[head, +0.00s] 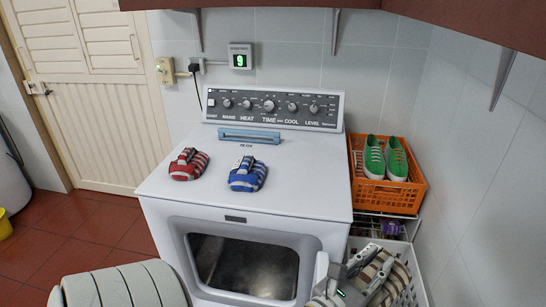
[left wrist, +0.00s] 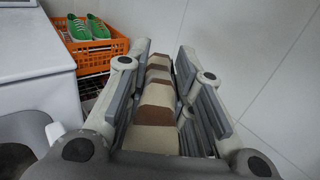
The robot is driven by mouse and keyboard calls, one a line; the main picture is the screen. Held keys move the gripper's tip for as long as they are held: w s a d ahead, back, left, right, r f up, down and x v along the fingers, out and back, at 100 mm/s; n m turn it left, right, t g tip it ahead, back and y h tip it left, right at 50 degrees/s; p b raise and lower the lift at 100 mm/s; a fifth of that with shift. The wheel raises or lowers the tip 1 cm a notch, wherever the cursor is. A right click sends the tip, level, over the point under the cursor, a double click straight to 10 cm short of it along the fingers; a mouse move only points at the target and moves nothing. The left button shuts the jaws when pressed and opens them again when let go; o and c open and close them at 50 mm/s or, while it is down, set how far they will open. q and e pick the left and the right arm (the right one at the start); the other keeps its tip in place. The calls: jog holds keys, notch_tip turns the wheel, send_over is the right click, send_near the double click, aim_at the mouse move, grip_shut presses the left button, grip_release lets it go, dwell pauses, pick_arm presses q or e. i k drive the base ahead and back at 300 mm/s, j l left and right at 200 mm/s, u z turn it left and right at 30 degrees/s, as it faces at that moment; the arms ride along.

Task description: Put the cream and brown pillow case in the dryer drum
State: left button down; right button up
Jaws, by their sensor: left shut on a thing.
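The cream and brown striped pillow case (head: 378,272) is at the lower right of the head view, in front of the dryer's right side. My left gripper (head: 352,282) is shut on it. In the left wrist view the pillow case (left wrist: 158,108) stands folded between the fingers (left wrist: 160,85). The white dryer (head: 300,185) has a dark, rounded front opening with the drum area (head: 245,268) behind it. The pillow case is outside, to the right of this opening. I cannot tell for certain how the dryer door stands. My right gripper is not in view.
An orange crate (head: 408,196) with green shoes (head: 385,158) stands right of the dryer, above a white basket (head: 415,285). A tiled wall bounds the right.

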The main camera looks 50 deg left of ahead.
aim_at(250, 265)
jog(key=k+j+z, duration=0.1)
jog(key=k+j, duration=0.35)
jog(key=j, duration=0.15)
jog(key=k+j+z, duration=0.1)
jog(key=k+j, duration=0.35)
jog(key=j, duration=0.1)
